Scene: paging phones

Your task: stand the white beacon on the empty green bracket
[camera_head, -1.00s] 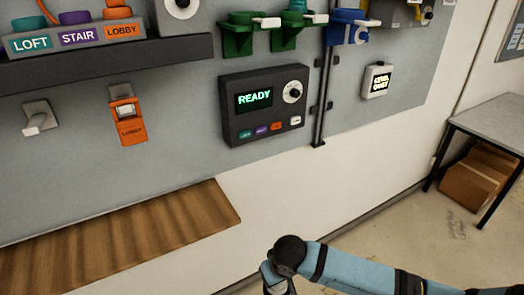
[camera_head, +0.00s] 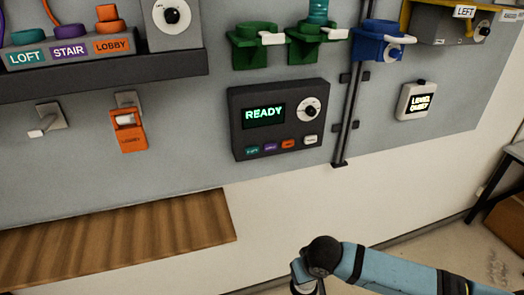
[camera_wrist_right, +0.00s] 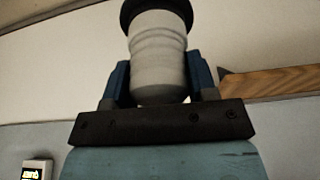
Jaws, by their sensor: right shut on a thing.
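My right gripper (camera_wrist_right: 159,78) is shut around the white beacon (camera_wrist_right: 158,50), a pale ribbed cylinder with a black part at the top edge of the right wrist view. My left gripper is not in view.
A blue bracket (camera_head: 376,50) is right of a dark vertical rail (camera_head: 346,120). A dark READY console (camera_head: 280,140) sits below the green brackets. A shelf (camera_head: 100,75) with LOFT, STAIR and LOBBY labels is at left. A wooden ledge (camera_head: 120,240) juts out below.

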